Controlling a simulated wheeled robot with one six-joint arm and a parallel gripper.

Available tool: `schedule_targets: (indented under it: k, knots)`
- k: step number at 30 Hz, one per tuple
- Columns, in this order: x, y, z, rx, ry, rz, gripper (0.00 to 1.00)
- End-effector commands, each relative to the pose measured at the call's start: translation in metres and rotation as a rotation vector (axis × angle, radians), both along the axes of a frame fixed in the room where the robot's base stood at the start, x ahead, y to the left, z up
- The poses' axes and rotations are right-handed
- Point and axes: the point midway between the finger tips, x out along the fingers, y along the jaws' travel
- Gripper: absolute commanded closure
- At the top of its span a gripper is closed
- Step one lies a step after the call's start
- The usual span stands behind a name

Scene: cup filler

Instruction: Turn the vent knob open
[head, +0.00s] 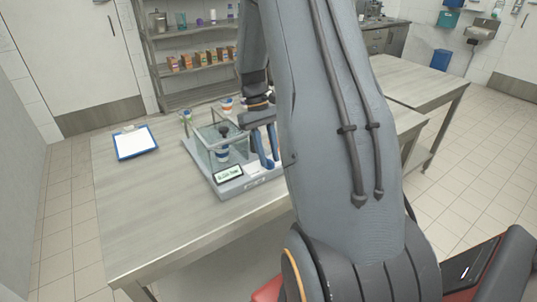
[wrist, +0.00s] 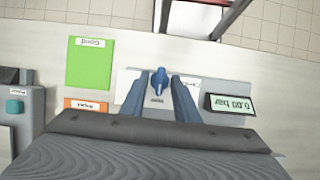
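The vent knob is most likely the blue knob (wrist: 158,82) on a pale plate in the wrist view. It is elongated and lies roughly up and down in that picture. The small label by it is too small to read surely. My gripper (wrist: 159,84) is open, its two blue-grey fingers on either side of the knob, with a visible gap on each side. In the head view my gripper (head: 264,150) points down over the right side of the filler machine (head: 228,186). The knob cannot be made out there.
A display (wrist: 230,105) reading 0.00 bar sits right of the knob. A green Good patch (wrist: 90,65), an orange patch (wrist: 86,105) and a teal button (wrist: 14,106) lie left. A clear-walled box (head: 215,140) stands beside my gripper. A clipboard (head: 135,142) lies on the table's left.

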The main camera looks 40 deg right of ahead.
Motion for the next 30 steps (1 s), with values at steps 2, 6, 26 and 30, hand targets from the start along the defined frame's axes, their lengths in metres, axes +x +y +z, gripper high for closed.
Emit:
schedule_targets:
  k: [2,6,26,30]
  knots:
    - [0.001,0.000,0.002,0.000,-0.001,0.000,0.72]
    - [0.008,-0.001,0.016,-0.001,-0.004,0.000,0.72]
    - [0.030,-0.003,0.072,0.000,0.000,0.000,0.72]
    - [0.030,-0.003,0.072,0.000,0.000,0.000,0.72]
